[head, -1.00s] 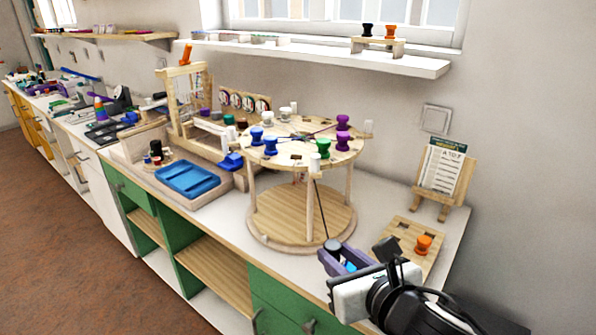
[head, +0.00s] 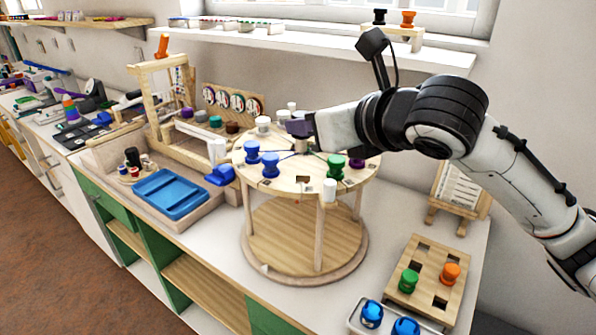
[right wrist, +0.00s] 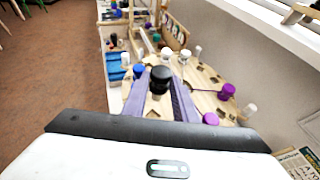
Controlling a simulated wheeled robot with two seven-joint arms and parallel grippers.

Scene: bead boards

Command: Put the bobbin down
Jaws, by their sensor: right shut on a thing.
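My right gripper (head: 300,130) is over the back part of the round wooden braiding disc (head: 262,179). In the right wrist view its purple fingers (right wrist: 160,92) are shut on a black bobbin (right wrist: 160,76). In the head view the gripper mostly hides this bobbin, and I cannot tell whether it touches the disc. Blue bobbins (head: 270,164) stand at the disc's left, a green one (head: 336,164) at its front right, and a dark purple one (head: 357,163) partly behind my arm. Purple bobbins (right wrist: 226,92) also show in the right wrist view. My left gripper is not in view.
A small wooden board (head: 425,262) with a green and an orange bobbin lies at the front right, beside a tray with blue bobbins (head: 372,313). A blue tray (head: 170,192) and a wooden frame stand left.

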